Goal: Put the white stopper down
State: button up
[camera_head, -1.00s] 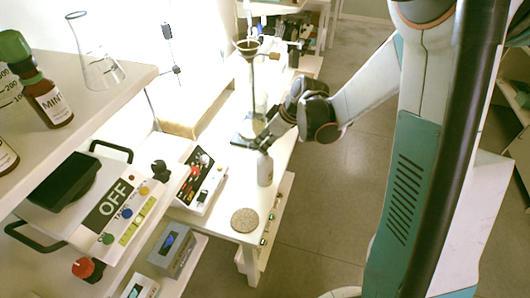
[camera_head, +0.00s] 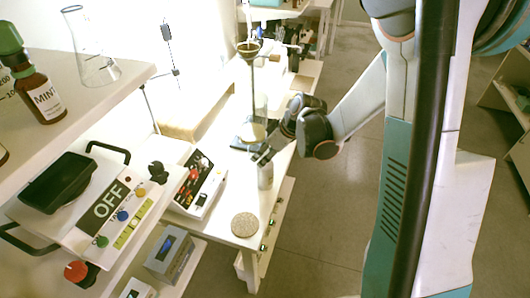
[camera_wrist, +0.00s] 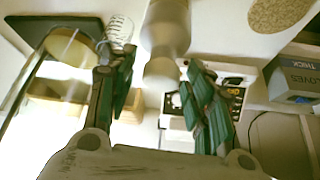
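A white bottle (camera_head: 265,178) stands upright near the right edge of the white table. My gripper (camera_head: 262,156) is at the bottle's top. In the wrist view the bottle (camera_wrist: 166,30) lies between the two fingers of my gripper (camera_wrist: 160,66), which are spread apart with room on both sides. Its narrow end has a pale rounded tip (camera_wrist: 162,73). I cannot tell whether this tip is the white stopper or the bottle's own neck. No separate stopper can be made out in either view.
A round cork mat (camera_head: 245,224) lies at the table's front. A panel with knobs (camera_head: 200,182) is left of the bottle. A tall funnel stand (camera_head: 252,95) rises behind my gripper. A MINT bottle (camera_head: 42,98) and flask (camera_head: 95,62) stand on the left shelf.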

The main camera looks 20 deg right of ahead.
dwell(0.3)
jog(key=shift+s+d+r+p, duration=0.1)
jog(key=shift+r+p, duration=0.3)
jog(key=s+p+v, duration=0.1)
jog(key=p+v, duration=0.3)
jog(key=v, duration=0.8)
jog(key=shift+p, duration=0.35)
jog(key=shift+o, duration=0.5)
jog(key=shift+s+d+r, duration=0.1)
jog(key=shift+s+r, duration=0.05)
jog(key=shift+s, duration=0.05)
jog(key=shift+g+h, duration=0.5)
jog(key=shift+h, duration=0.1)
jog(key=w+a+f+b, duration=0.1)
jog(key=f, duration=0.1)
jog(key=w+f+b, duration=0.1)
jog(key=w+f, duration=0.1)
jog(key=w+a+f+b, duration=0.1)
jog(key=f, duration=0.1)
jog(key=shift+w+a+f, duration=0.15)
jog(key=shift+w+a, duration=0.2)
jog(key=shift+b+x, duration=1.3)
jog(key=shift+x, duration=1.5)
jog(key=shift+s+a, duration=0.15)
jog(key=shift+a, duration=0.05)
jog(key=c, duration=1.1)
